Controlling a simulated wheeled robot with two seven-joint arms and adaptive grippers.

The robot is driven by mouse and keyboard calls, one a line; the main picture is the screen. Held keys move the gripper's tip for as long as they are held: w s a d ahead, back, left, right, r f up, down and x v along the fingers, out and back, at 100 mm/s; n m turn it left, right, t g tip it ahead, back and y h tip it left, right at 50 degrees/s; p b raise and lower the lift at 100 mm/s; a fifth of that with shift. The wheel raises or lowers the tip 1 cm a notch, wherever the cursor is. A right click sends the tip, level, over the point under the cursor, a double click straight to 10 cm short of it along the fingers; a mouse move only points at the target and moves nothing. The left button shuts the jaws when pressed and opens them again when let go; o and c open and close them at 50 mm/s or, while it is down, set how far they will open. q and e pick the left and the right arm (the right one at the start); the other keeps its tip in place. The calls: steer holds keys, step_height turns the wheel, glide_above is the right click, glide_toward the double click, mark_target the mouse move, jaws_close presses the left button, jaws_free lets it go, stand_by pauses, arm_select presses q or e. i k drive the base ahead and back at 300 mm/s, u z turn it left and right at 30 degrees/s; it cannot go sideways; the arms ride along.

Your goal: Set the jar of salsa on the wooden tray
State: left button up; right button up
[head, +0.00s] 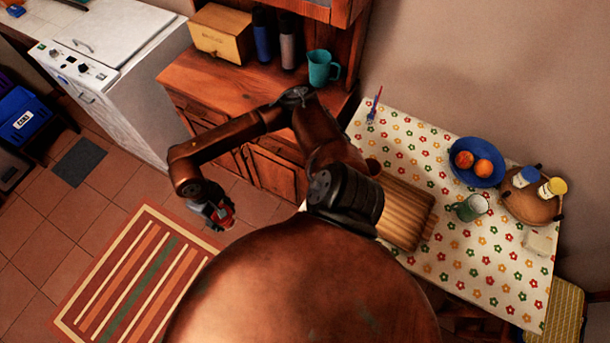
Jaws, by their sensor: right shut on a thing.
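My right gripper (214,212) is shut on a small red thing, apparently the jar of salsa (226,219), held out over the floor at left of centre. The jar is mostly hidden by the fingers, and its label cannot be read. A round wooden tray (528,210) with dark handles lies at the right end of the table. It bears two jars, one blue-lidded and one yellow-lidded. A ribbed wooden board (408,212) lies at the table's near left part, partly hidden by my arm. The gripper is well apart from both. My left gripper is not in view.
A cabinet (215,90) with a teal mug (321,68) stands behind my arm.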

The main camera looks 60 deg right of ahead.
mark_target(398, 215)
steer(key=i, duration=1)
steer(key=z, duration=3.4)
steer(key=i, duration=0.5)
steer(key=u, duration=0.1)
